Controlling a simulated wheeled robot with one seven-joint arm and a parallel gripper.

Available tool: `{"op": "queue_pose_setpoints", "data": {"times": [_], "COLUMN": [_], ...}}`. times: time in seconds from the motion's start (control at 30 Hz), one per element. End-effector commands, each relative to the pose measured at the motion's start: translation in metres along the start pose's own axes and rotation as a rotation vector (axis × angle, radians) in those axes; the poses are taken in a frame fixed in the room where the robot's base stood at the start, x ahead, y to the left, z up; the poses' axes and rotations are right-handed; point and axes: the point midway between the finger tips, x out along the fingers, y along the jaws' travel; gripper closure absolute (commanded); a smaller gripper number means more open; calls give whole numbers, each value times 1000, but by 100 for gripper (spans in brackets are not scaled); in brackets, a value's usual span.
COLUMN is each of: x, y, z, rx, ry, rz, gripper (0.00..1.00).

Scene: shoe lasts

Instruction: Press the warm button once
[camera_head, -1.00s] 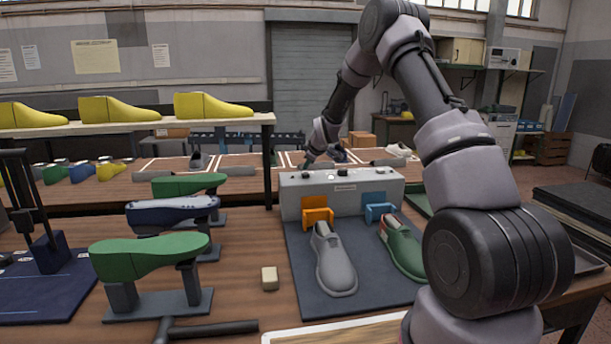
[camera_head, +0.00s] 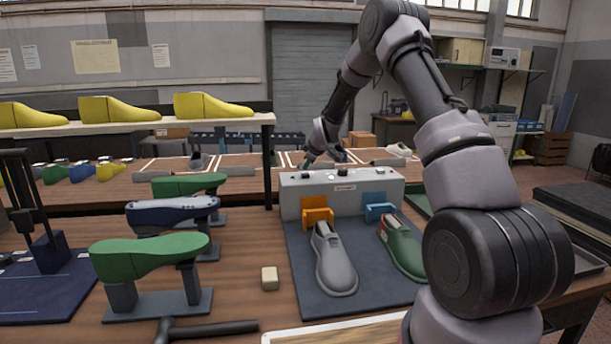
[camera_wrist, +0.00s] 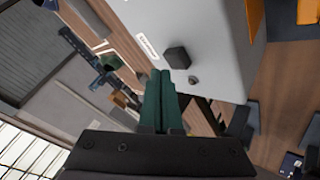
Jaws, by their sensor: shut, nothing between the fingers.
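The grey control box (camera_head: 365,194) stands at the back of a dark mat, with small dark knobs and buttons along its top. It fills much of the wrist view (camera_wrist: 225,60), where a black knob (camera_wrist: 177,57) and a smaller dark button (camera_wrist: 193,80) show. I cannot tell which control is the warm button; no readable label marks it. My gripper (camera_head: 308,163) is above the left end of the box. In the wrist view its green fingers (camera_wrist: 159,78) are together and empty, beside the black knob. Whether the tips touch the box is not clear.
An orange pad (camera_head: 317,216) and a blue pad (camera_head: 379,212) are on the box front. A grey shoe (camera_head: 333,265) and a green shoe (camera_head: 402,250) lie before them. Green lasts on stands (camera_head: 150,255) and a small beige block (camera_head: 269,278) are to the left.

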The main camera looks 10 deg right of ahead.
Motion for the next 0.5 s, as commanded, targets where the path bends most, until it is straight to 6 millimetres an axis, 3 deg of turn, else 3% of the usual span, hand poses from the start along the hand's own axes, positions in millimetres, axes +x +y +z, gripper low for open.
{"op": "queue_pose_setpoints", "data": {"times": [0.5], "x": [6], "y": [-4], "z": [4], "rx": [1], "ry": [0], "rz": [0], "gripper": [100]}}
